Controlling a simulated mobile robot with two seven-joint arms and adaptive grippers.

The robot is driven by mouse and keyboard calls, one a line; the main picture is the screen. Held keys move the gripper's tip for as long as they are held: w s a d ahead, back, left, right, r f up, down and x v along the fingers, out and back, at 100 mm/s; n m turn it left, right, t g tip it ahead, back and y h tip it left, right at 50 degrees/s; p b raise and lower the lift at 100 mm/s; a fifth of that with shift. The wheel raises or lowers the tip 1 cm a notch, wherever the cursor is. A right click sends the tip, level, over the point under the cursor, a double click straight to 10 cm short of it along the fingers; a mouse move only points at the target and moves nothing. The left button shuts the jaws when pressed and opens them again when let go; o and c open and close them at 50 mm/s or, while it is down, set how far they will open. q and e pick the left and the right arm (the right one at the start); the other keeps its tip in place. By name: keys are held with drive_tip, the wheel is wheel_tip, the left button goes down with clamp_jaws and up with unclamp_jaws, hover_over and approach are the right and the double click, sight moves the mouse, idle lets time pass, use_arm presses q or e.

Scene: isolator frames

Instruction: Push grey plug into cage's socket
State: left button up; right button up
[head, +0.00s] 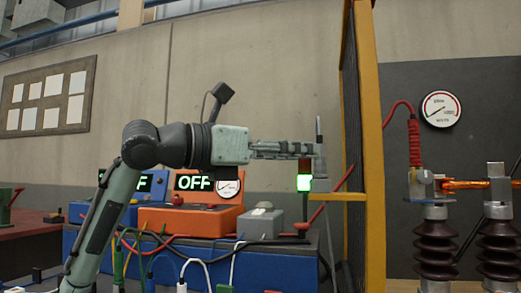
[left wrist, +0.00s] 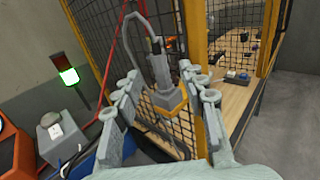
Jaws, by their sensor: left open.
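The grey plug (left wrist: 159,70) stands upright in the left wrist view, with a grey cable looping above it. In the head view a slim grey upright piece (head: 319,130), likely the same plug, shows at my fingertips. My left gripper (head: 312,149) reaches in from the left, level, beside the cage's yellow post. Its fingers are open (left wrist: 161,74) on either side of the plug; I cannot tell whether they touch it. A yellow bracket (left wrist: 173,104) on the cage is just below the plug. The socket's opening is not clearly visible. My right gripper is not in view.
The cage's yellow post (head: 370,120) and mesh stand close right of my gripper. A signal lamp (head: 305,182), lit green, stands below my fingers. An orange box (head: 190,220) with an OFF sign and a grey box (head: 262,221) sit on the blue bench (head: 270,268).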

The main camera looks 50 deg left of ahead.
use_arm(q)
drive_tip(key=v, duration=0.6)
drive_tip(key=shift+s, duration=0.2)
idle(0.4)
